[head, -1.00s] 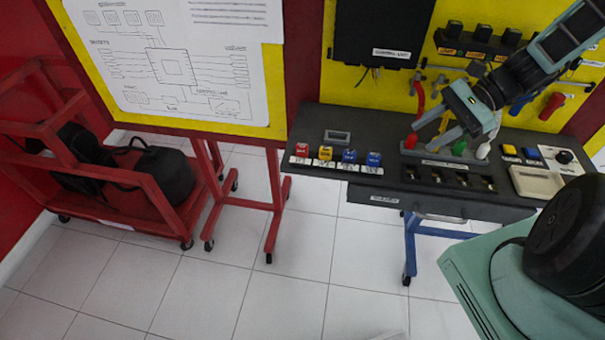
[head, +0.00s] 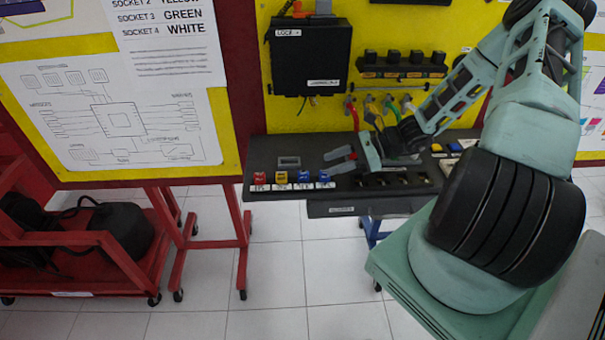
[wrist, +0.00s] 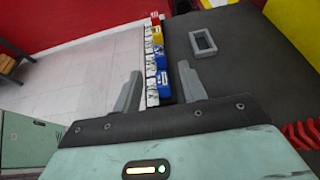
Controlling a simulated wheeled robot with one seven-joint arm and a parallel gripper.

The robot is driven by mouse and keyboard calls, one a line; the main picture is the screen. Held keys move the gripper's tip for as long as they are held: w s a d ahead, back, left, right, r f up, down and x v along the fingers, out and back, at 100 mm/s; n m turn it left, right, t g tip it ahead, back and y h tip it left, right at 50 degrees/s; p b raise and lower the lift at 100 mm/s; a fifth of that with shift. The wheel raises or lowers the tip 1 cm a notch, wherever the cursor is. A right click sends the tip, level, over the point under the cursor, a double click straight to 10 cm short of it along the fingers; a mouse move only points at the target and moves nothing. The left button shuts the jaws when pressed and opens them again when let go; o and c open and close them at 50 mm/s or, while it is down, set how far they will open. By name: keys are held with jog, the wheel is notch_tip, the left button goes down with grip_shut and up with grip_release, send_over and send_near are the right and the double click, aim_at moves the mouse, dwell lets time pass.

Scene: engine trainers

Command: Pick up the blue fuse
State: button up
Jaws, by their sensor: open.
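A row of small fuses lies along the left front edge of the black bench: a red one (head: 259,178), a yellow one (head: 281,177) and two blue ones, the inner blue fuse (head: 303,176) and the end blue fuse (head: 323,176). White labels sit in front of them. My gripper (head: 336,160) is open and empty, just right of and apparently above the end blue fuse. In the wrist view, the end blue fuse (wrist: 163,84) shows between the spread fingers of my gripper (wrist: 160,80), with the inner blue fuse (wrist: 158,56) just beyond. I see no contact.
The black bench (head: 258,150) has a rectangular socket (wrist: 202,43) beside the fuse row. Colored cable plugs (head: 370,108) hang from the yellow panel behind my gripper. A black lock box (head: 312,58) is mounted above. A red wheeled frame (head: 245,220) stands left of the bench.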

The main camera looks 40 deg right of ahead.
aim_at(306, 172)
jog(key=x, duration=0.2)
jog(key=shift+w+a, duration=0.15)
jog(key=shift+a, duration=0.1)
jog(key=shift+p+x, duration=1.45)
jog(key=shift+x, duration=1.15)
grip_shut()
